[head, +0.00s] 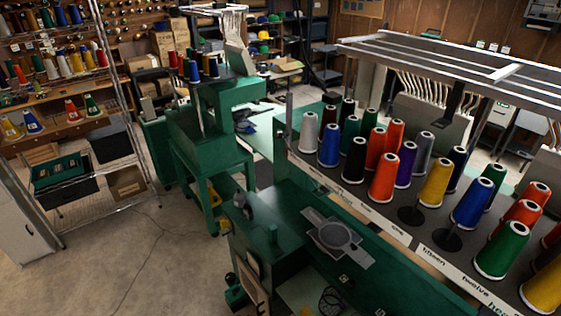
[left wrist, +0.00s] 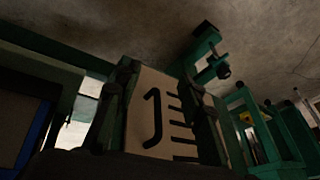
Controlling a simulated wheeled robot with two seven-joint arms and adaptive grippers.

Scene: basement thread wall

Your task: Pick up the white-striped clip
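I cannot make out a white-striped clip for certain in either view. In the head view, a small dark piece with a pale mark (head: 343,279) lies on the green machine bed, too small to identify. A grey round hoop frame (head: 334,235) lies on the same bed. Neither gripper shows in the head view. In the left wrist view, the two dark fingers of my left gripper (left wrist: 165,115) stand apart, with a beige panel with black marks (left wrist: 160,110) beyond them. I see nothing held between them. My right gripper is out of view.
A rack of coloured thread cones (head: 384,177) fills the right side of the head view. A green machine (head: 205,140) stands mid-left. Wire shelving (head: 90,170) with boxes is at the left. The concrete floor (head: 120,240) at lower left is clear.

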